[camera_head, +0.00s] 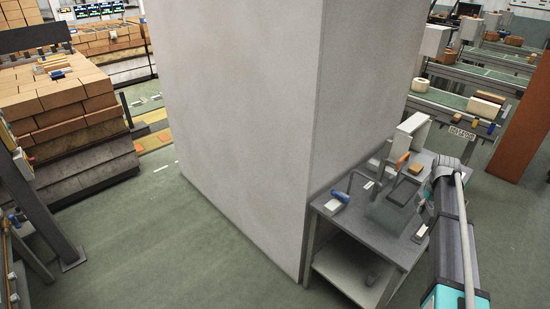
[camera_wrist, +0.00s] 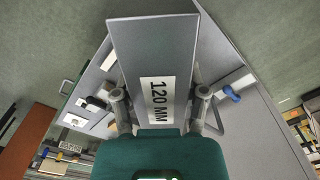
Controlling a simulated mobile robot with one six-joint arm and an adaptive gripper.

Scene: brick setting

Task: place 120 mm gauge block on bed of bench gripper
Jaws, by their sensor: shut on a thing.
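The 120 mm gauge block (camera_wrist: 153,50) is a grey slab with a white "120 MM" label, large in the wrist view. My gripper (camera_wrist: 160,100) is shut on it, one finger at each side. The block is held over the grey workbench (camera_wrist: 250,135), hiding what lies directly behind it. In the head view my arm reaches in at the right, over the bench (camera_head: 325,208). A grey fixture with a curved arm (camera_head: 353,180) stands on the bench; it may be the bench gripper. Its bed cannot be made out clearly.
A blue-handled item (camera_head: 340,197) lies at the bench's left edge; it also shows in the wrist view (camera_wrist: 231,94). A white box (camera_head: 411,132) stands at the back. A large grey pillar (camera_head: 240,120) rises beside the bench. Green floor (camera_head: 200,260) is clear at front left.

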